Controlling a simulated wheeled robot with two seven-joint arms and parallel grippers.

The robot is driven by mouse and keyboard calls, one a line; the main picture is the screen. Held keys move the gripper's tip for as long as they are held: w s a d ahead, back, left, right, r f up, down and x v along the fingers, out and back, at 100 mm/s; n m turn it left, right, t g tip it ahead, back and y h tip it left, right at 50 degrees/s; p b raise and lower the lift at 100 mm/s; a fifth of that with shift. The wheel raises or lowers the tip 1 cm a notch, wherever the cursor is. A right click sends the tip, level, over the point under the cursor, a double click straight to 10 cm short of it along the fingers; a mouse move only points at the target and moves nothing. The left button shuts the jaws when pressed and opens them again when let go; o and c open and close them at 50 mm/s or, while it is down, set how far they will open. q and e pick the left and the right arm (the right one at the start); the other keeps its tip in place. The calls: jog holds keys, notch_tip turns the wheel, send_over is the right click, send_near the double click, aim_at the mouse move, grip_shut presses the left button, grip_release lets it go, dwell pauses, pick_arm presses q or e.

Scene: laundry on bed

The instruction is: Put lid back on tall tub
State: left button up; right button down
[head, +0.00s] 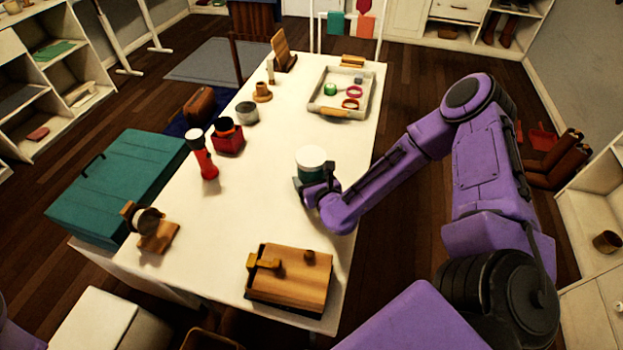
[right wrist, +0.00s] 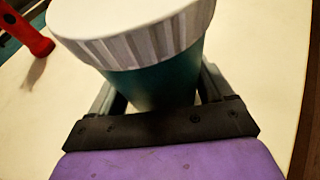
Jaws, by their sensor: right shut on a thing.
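The tall tub (head: 299,183) is teal and stands on the white table near its right edge. A white ribbed lid (head: 311,157) sits over its top. In the right wrist view the lid (right wrist: 135,32) covers the mouth of the teal tub (right wrist: 157,82); I cannot tell whether it is fully seated. My right gripper (head: 313,190) is at the tub's side, and its fingers (right wrist: 160,92) close around the tub body below the lid. My left gripper is not in view.
A red flashlight (head: 205,160), a red pot (head: 228,140) and a grey tin (head: 246,113) stand left of the tub. A tray (head: 318,99) with small items lies behind. A wooden box (head: 290,278) is in front. The table between is clear.

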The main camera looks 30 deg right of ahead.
grip_release()
jog(key=shift+r+p, duration=0.15)
jog(key=shift+p, duration=0.15)
jog(key=b+v, duration=0.1)
jog(key=v, duration=0.8)
jog(key=shift+s+a+r, duration=0.1)
jog(key=shift+s+a, duration=0.1)
jog(key=shift+s, duration=0.1)
jog(key=shift+p+v, duration=1.1)
jog(key=shift+v, duration=0.05)
